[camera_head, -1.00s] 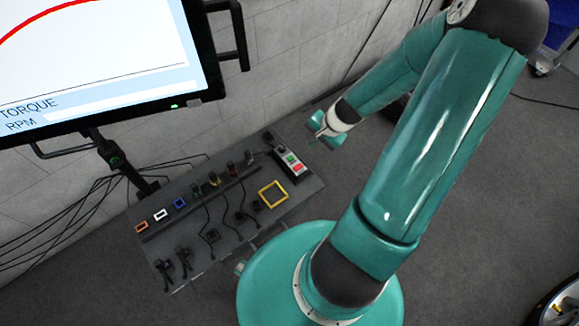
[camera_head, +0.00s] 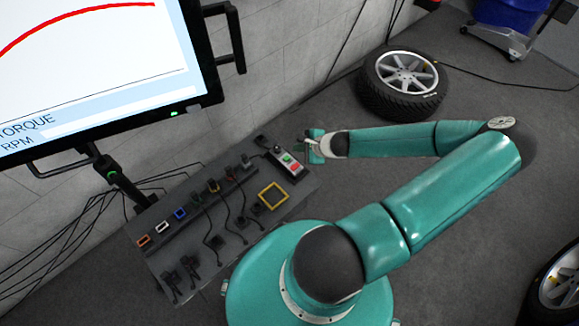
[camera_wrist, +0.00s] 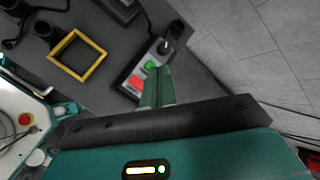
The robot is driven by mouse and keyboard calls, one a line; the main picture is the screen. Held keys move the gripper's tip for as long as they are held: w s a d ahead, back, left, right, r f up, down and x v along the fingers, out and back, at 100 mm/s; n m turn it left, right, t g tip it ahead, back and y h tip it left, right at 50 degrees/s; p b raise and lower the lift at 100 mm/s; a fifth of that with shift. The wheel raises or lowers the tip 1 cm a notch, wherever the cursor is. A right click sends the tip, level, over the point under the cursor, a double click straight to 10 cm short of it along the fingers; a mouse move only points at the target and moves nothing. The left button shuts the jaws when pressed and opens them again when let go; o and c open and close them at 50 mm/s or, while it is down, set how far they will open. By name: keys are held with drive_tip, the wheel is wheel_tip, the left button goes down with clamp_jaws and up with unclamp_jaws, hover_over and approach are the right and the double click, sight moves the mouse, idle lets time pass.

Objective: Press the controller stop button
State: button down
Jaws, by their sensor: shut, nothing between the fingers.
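The controller (camera_head: 283,153) is a small pale box with a green button and a red button (camera_head: 296,167) on its top, at the right end of the grey table. In the wrist view, the red button (camera_wrist: 136,82) lies just left of my shut fingers, and the green button (camera_wrist: 151,65) is by the fingertips. My gripper (camera_head: 311,145) is shut and empty, just right of the controller in the head view. It also shows in the wrist view (camera_wrist: 158,76), where the fingers overlap the controller's edge. I cannot tell whether they touch it.
The grey table (camera_head: 225,258) holds a yellow square frame (camera_head: 273,196), several coloured connectors and black cables. A large monitor (camera_head: 120,122) stands at the left. A tyre (camera_head: 372,104) lies behind my arm. A wall runs behind the table.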

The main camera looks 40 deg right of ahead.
sight(295, 166)
drive_tip(key=shift+w+f, duration=0.15)
drive_tip(key=shift+f, duration=4.35)
drive_tip(key=shift+f, duration=0.1)
drive_tip(key=shift+f, duration=0.3)
drive_tip(key=shift+f, duration=0.45)
drive_tip(key=shift+r, duration=0.9)
